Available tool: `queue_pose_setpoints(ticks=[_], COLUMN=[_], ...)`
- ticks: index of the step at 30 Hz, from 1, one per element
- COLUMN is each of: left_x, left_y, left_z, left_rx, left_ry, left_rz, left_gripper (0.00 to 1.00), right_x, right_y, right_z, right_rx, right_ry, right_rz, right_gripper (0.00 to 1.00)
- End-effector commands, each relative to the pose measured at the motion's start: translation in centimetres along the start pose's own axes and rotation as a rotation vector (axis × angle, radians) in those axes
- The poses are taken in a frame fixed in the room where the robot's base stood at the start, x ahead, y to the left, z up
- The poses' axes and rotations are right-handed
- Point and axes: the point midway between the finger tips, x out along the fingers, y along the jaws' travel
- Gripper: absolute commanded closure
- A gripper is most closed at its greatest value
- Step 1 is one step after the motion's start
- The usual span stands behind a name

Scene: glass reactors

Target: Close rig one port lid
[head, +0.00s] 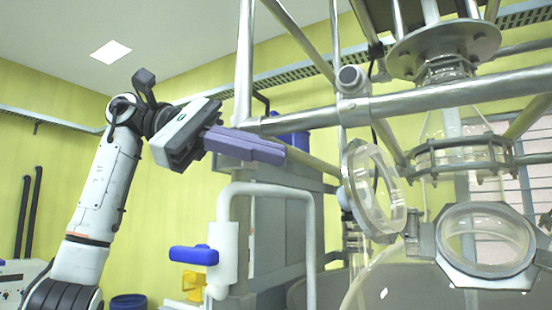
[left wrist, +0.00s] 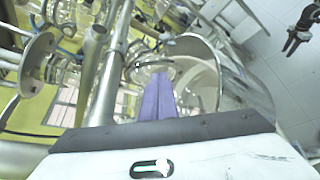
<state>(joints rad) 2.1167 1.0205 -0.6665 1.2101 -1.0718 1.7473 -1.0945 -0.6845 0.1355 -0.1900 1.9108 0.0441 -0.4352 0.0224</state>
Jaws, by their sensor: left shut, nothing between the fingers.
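The port lid (head: 352,178), a round clear glass disc in a metal rim, stands open and tilted up to the left of the port. The port (head: 450,262) is a metal-framed round glass opening on the large vessel, with a hinge block on its left side. My left gripper (head: 282,154) has purple fingers shut together and empty. It is left of the lid and a little higher in the head view, apart from it. In the left wrist view the shut fingers (left wrist: 158,96) point toward a round glass rim; I cannot tell whether it is lid or port.
A thick horizontal steel rail (head: 450,102) runs above the lid, with upright poles. A white pipe with a blue-handled valve (head: 194,255) stands below my left gripper. In the left wrist view a dark claw-like shape (left wrist: 300,28) shows over the pale floor.

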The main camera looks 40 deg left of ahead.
Motion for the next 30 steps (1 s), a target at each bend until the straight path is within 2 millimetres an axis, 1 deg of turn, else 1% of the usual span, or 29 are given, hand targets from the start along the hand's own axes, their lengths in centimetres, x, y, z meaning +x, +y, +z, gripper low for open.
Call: queue_pose_setpoints(ticks=[1, 3, 6, 9, 12, 16, 21, 26, 30], left_x=[1.2, 2.6, 4.3, 5.7, 6.6, 7.2, 7.2, 7.2, 7.7], left_y=[-0.2, -0.2, -0.2, -0.1, -0.1, 0.0, 0.0, 0.0, 0.1], left_z=[-0.2, -0.2, -0.1, -0.1, -0.1, 0.0, 0.0, 0.0, 0.3], left_rx=[0.0, -0.001, 0.0, -0.001, -0.001, -0.001, -0.001, -0.001, 0.002], left_ry=[0.003, 0.002, 0.002, 0.001, 0.001, 0.0, 0.0, 0.0, -0.005], left_rz=[-0.005, -0.006, -0.005, -0.005, -0.004, -0.002, -0.002, -0.002, -0.007], left_gripper=[1.0, 1.0, 1.0, 1.0, 1.0, 1.0, 1.0, 1.0, 1.0], right_x=[0.1, 0.2, 0.3, 0.4, 0.4, 0.5, 0.6, 0.6, 0.5], right_y=[0.0, -0.1, -0.1, 0.0, 0.0, 0.0, 0.1, 0.1, 0.0], right_z=[0.7, 1.2, 1.4, 1.3, 1.2, 0.9, 0.4, 0.4, 0.3], right_rx=[0.001, 0.002, 0.002, 0.001, 0.001, 0.0, -0.001, -0.001, -0.001], right_ry=[-0.009, -0.017, -0.018, -0.017, -0.014, -0.007, 0.002, 0.003, 0.002], right_rz=[0.0, -0.001, -0.001, -0.001, -0.001, -0.001, 0.0, 0.0, 0.0], right_gripper=[0.69, 0.69, 0.69, 0.69, 0.69, 0.69, 0.69, 0.69, 0.69])
